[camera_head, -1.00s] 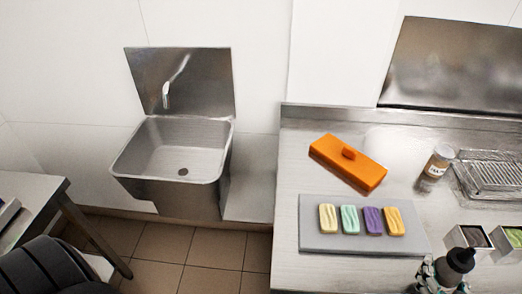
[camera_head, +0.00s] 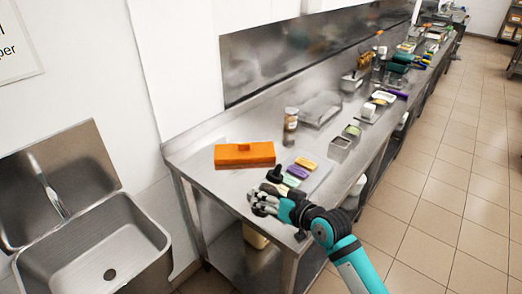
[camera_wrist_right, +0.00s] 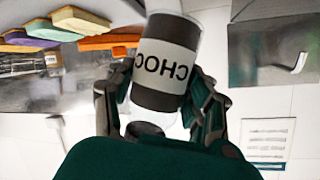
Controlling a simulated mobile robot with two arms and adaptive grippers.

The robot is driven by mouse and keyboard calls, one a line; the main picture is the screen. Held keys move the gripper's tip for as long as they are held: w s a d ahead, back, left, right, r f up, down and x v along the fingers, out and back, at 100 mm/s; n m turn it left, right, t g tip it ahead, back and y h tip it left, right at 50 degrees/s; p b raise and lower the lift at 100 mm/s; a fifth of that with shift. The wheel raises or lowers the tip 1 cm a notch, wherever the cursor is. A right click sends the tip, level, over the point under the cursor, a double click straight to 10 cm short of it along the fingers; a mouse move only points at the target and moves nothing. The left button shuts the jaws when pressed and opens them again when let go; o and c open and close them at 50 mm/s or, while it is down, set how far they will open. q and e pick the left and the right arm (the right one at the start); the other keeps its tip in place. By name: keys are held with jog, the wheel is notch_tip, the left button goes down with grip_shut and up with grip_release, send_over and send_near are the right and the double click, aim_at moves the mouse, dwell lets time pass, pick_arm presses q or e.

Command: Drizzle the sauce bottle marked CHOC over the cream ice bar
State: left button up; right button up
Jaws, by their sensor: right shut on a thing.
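My right gripper (camera_head: 266,198) is shut on the sauce bottle, whose dark cap (camera_head: 275,174) shows above the fingers. In the right wrist view, the bottle (camera_wrist_right: 166,60) has a dark body and a white band reading CHOC, upside down in the picture, between my fingers (camera_wrist_right: 160,105). The bottle is over or beside the near end of the row of ice bars. The cream bar (camera_wrist_right: 82,18) shows at the upper left of the wrist view; in the head view I cannot make it out behind the gripper. Green (camera_head: 291,180), purple (camera_head: 298,172) and orange (camera_head: 306,163) bars lie beyond on a grey board (camera_head: 317,179). My left gripper is out of view.
A labelled jar (camera_head: 290,126), a wire rack (camera_head: 320,108) and small metal tubs (camera_head: 340,147) stand behind. A sink (camera_head: 92,248) is at the left; floor is open at the right.

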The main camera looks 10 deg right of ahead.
pick_arm(q)
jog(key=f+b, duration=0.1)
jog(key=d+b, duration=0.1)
jog(key=b, duration=0.1)
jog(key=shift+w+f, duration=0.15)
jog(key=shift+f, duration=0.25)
pick_arm(e)
jog(key=w+r+m+t+y, duration=0.3)
jog(key=w+m+y, duration=0.3)
jog(key=m, duration=1.2)
jog(key=shift+w+a+r+t+y, duration=0.4)
jog(key=shift+r+y, duration=0.2)
jog(key=shift+r, duration=0.25)
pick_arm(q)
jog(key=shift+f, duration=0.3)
pick_arm(e)
jog(key=shift+s+d, duration=0.1)
pick_arm(q)
jog(key=shift+b, duration=0.3)
pick_arm(e)
jog(key=shift+f, duration=0.1)
